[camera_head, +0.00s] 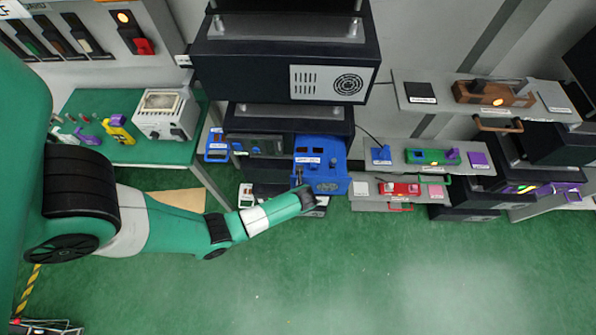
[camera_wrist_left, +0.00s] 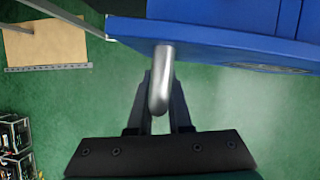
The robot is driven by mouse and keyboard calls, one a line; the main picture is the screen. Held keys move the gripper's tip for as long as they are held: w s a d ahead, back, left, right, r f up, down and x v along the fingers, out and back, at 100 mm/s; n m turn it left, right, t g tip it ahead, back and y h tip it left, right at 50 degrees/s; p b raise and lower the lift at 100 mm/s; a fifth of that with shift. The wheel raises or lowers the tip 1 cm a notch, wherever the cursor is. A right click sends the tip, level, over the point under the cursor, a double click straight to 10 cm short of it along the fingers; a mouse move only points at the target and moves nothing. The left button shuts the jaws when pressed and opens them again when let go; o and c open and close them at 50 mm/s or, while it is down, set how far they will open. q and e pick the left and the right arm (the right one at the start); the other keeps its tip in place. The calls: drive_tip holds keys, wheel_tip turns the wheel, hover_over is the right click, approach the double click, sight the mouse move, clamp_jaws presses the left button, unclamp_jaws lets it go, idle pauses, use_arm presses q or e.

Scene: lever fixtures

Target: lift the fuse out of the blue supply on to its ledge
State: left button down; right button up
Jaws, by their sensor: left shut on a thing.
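The blue supply (camera_head: 322,172) juts out from the middle rack in the head view, with dark slots on top and a label on its edge. Its blue face (camera_wrist_left: 225,42) fills the upper right of the left wrist view. A silver bar handle (camera_wrist_left: 163,85) sticks out from it. My left gripper (camera_head: 307,197) is at the supply's front left corner. In the left wrist view its fingers (camera_wrist_left: 160,105) are shut around the handle. I cannot make out the fuse or its ledge for sure. My right gripper is not in view.
A grey shelf at the right holds a blue block (camera_head: 381,154), a green unit (camera_head: 432,157) and a purple pad (camera_head: 479,159). A red unit (camera_head: 400,190) sits below, a brown unit (camera_head: 493,94) above. A green workbench (camera_head: 90,152) stands at the left. The green floor in front is clear.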

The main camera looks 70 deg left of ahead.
use_arm(q)
drive_tip(key=c, duration=0.8)
unclamp_jaws()
drive_tip(key=shift+s+d, duration=0.1)
drive_tip(key=shift+d, duration=0.05)
drive_tip(key=shift+c, duration=0.2)
drive_tip(key=p+v, duration=0.2)
drive_tip(key=v, duration=0.9)
drive_tip(key=shift+r+p, duration=0.25)
drive_tip(key=shift+p, duration=0.05)
